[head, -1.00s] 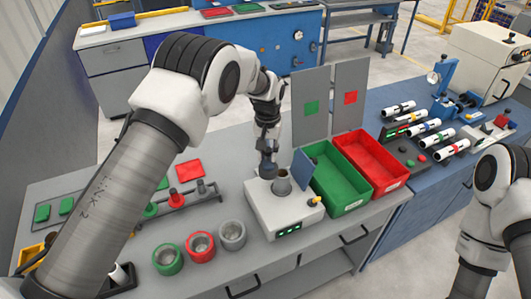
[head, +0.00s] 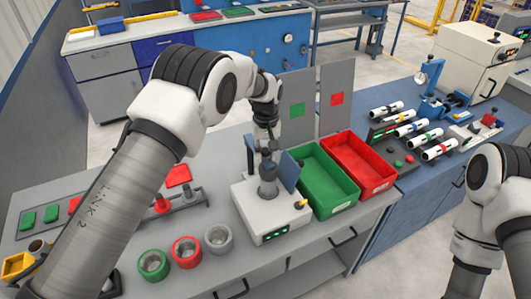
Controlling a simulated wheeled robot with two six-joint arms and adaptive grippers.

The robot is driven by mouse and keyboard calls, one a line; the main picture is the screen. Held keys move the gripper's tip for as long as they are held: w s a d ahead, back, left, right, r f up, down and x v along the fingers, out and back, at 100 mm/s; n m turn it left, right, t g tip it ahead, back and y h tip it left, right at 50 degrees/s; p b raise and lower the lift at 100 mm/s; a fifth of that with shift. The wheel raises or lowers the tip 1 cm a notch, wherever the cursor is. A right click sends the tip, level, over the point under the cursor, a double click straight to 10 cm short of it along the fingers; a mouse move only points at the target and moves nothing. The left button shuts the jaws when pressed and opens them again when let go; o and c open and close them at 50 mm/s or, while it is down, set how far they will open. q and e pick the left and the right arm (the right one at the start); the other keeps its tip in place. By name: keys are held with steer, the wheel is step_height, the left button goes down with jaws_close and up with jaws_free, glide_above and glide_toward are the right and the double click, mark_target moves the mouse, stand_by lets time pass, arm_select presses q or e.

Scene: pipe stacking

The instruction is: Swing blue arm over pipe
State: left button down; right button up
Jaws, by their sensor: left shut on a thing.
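A white station (head: 245,212) stands on the grey bench with a short grey pipe (head: 268,188) upright on its top. The blue arm (head: 250,153) rises at the back left of the pipe, and its dark grey end is above the pipe, against or very near its mouth. My left gripper (head: 267,148) reaches down over the pipe and is shut on the blue arm; the fingers are small and the grip is partly hidden. A blue plate (head: 290,171) stands just right of the pipe. My right gripper is outside the picture; only my right arm shows.
A green bin (head: 325,190) and a red bin (head: 362,168) stand close to the right of the station. Green, red and grey rings (head: 218,238) lie at its front left. Two grey panels (head: 297,108) rise behind. Several pipes (head: 411,129) lie on the blue bench.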

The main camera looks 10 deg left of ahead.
arm_select(q)
steer(key=shift+f, duration=0.1)
steer(key=c, duration=0.9)
jaws_free()
steer(key=shift+w, duration=0.25)
step_height(320, 180, up, 12)
